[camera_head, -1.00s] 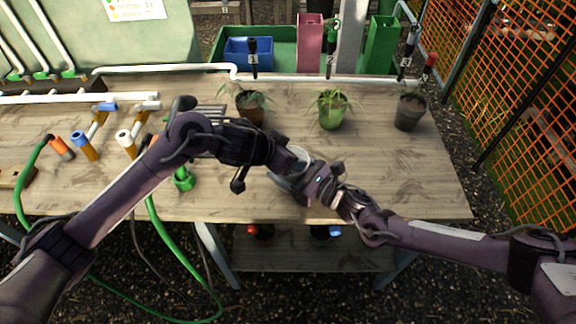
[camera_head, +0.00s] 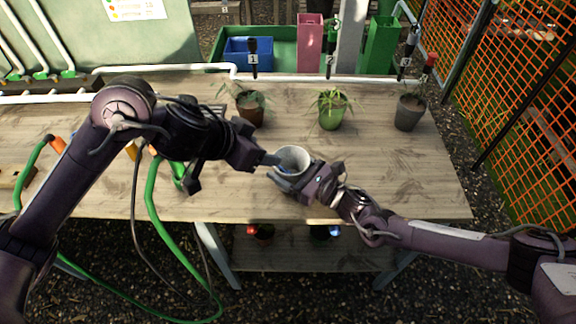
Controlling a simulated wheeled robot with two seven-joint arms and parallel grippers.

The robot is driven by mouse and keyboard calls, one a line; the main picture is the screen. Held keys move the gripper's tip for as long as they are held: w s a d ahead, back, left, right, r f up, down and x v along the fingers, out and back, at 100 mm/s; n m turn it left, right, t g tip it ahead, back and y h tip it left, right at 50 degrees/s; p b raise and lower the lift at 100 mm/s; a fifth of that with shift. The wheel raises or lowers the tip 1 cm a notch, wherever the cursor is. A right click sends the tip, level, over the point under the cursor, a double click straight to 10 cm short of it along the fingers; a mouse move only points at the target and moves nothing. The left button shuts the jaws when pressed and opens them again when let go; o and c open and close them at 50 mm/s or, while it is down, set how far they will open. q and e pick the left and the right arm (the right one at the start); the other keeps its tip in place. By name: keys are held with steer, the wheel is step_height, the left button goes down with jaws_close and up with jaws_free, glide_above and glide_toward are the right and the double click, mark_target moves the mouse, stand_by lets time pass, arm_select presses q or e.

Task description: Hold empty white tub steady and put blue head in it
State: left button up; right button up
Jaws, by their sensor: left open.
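The white tub (camera_head: 293,153) stands on the wooden table in front of the middle plant. My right gripper (camera_head: 283,179) is at its near side, with its fingers against the tub, and looks shut on it. My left gripper (camera_head: 272,159) is open at the tub's left rim, pointing right. A small bluish patch (camera_head: 290,168) shows low inside the tub and looks like the blue head, though it is too small to be sure. My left arm covers the part of the table where the sprayer pieces lie.
Three potted plants stand behind the tub: brown (camera_head: 250,108), green (camera_head: 333,110) and dark grey (camera_head: 409,112). A white pipe (camera_head: 300,79) runs along the back edge. Green hoses (camera_head: 150,205) hang at the left. The table right of the tub is clear.

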steer(key=o, duration=1.1)
steer(key=shift+c, duration=0.2)
